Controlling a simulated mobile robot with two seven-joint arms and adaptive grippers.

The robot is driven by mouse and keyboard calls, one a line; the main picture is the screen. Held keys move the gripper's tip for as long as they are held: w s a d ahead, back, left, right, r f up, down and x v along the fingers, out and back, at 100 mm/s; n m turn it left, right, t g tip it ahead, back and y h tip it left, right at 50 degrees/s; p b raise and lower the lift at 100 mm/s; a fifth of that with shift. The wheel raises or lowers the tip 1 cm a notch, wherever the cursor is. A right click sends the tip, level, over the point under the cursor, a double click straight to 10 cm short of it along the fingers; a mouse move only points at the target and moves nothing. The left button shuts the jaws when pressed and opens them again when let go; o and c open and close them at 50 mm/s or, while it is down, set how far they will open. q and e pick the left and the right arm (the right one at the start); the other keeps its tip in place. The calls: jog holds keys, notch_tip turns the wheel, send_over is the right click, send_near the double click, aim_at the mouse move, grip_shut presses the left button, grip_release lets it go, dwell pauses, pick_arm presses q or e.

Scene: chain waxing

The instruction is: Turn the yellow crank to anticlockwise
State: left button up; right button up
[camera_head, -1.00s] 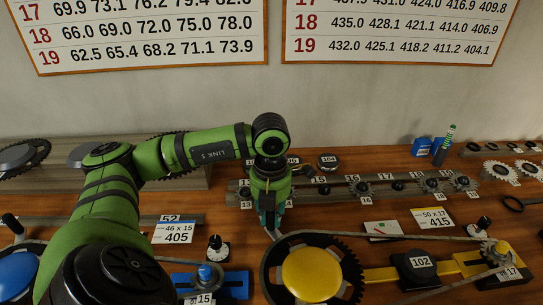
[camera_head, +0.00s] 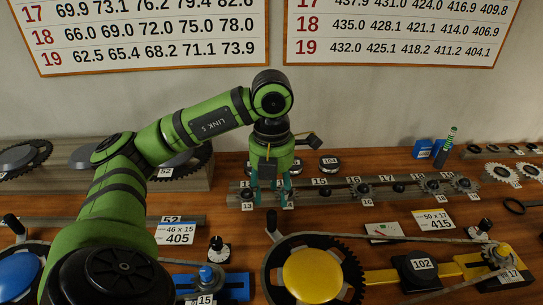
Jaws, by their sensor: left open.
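The yellow crank (camera_head: 312,275) is a yellow disc on a dark toothed chainring at the bottom centre, with a chain running off to the right. A grey crank arm reaches up and left from it to an upright black handle (camera_head: 271,221). My left gripper (camera_head: 270,202) is open, with its teal fingers pointing down and apart. In the picture it shows just above the handle, in front of the numbered rail. No contact with the handle shows, and the exact depth gap is hard to tell. My right gripper is not in view.
The numbered rail (camera_head: 340,189) with small sprockets runs behind the crank. A blue crank (camera_head: 18,276) is at the lower left, and a blue block (camera_head: 236,288) lies left of the yellow crank.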

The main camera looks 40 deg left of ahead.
pick_arm(q)
jog(key=shift+r, duration=1.85)
